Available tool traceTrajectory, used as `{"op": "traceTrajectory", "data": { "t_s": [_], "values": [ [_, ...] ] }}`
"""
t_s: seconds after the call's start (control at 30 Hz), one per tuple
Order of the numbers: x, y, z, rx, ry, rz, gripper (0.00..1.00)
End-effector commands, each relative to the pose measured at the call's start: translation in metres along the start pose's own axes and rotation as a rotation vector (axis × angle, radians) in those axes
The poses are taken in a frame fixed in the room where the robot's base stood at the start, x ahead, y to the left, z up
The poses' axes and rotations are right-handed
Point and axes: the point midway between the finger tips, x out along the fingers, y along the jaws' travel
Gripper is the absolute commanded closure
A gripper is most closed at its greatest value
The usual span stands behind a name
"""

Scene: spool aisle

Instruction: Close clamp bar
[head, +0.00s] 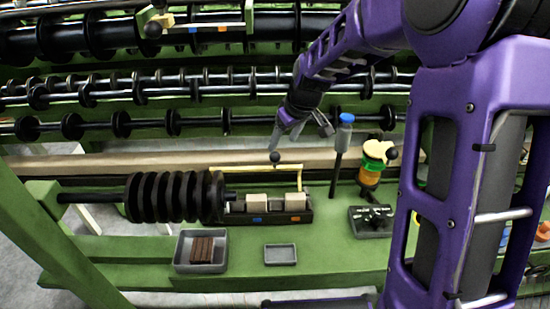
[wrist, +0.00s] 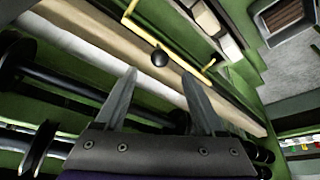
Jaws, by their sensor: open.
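The clamp bar (head: 245,168) is a thin yellow bar with a black ball knob (head: 275,157). In the head view it stands raised above and behind two pale blocks (head: 257,202) in a dark holder (head: 265,217). In the wrist view the yellow bar (wrist: 185,66) crosses the upper middle, with the ball knob (wrist: 159,58) just beyond and between my fingertips. My gripper (head: 302,141) is open and empty above the knob; its two fingers also show in the wrist view (wrist: 159,74). No contact with the knob shows.
A shaft with black discs (head: 173,196) lies left of the holder. In front are a grey tray with brown pieces (head: 180,263) and a small empty tray (head: 280,254). A blue-topped post (head: 345,135) and an orange-green spool (head: 371,173) stand right of my gripper.

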Motion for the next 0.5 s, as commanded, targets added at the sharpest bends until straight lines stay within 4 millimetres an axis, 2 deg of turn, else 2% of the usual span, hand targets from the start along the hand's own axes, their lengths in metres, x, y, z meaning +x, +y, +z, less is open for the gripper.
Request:
{"op": "traceTrajectory", "data": {
  "t_s": [0.03,0.2,0.3,0.5],
  "values": [
    [0.014,-0.001,0.001,-0.001,-0.003,-0.003,0.29],
    [0.050,-0.002,0.000,-0.001,-0.002,-0.003,0.29],
    [0.069,-0.001,0.001,0.000,-0.002,-0.002,0.29],
    [0.092,0.000,-0.001,0.001,0.001,-0.001,0.29]
  ]
}}
